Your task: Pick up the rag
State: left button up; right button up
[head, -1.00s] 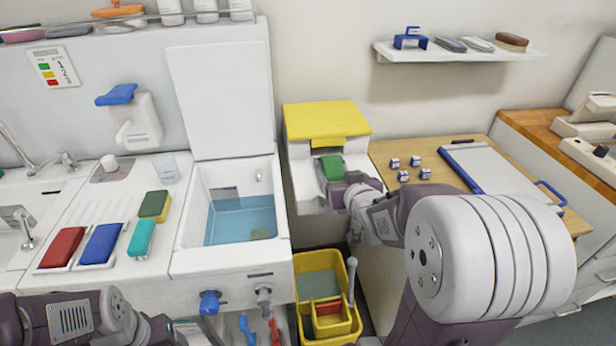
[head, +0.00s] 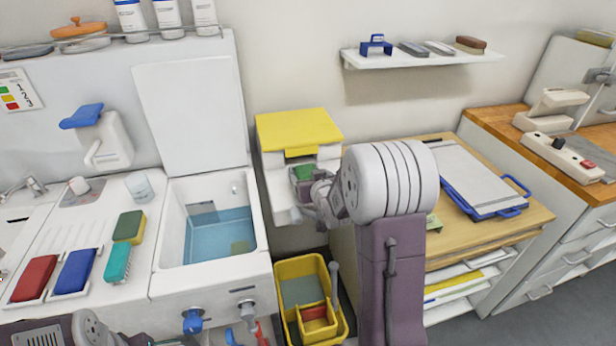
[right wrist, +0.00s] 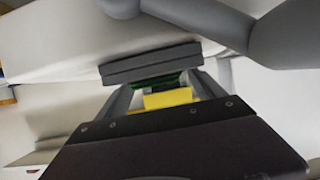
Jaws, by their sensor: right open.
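A green, cloth-like thing (head: 303,173), which looks like the rag, is at the front of the white unit under the yellow lid (head: 299,131). My right gripper (head: 304,184) is open and right at it. In the right wrist view the green thing (right wrist: 152,83) shows dark beyond and between the open fingers (right wrist: 160,92), with a yellow patch (right wrist: 168,98) in front of it. I cannot tell whether the fingers touch it. Part of my left arm shows at the lower left; its gripper is out of view.
A water-filled basin (head: 217,236) with a raised lid stands left of the unit. A yellow bucket (head: 312,300) is below. Red (head: 34,278) and blue (head: 75,272) pads lie on the left counter. A clipboard (head: 480,180) lies on the wooden table at right.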

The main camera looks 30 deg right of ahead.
jog(key=shift+r, duration=0.1)
jog(key=shift+c, duration=1.2)
jog(key=c, duration=1.2)
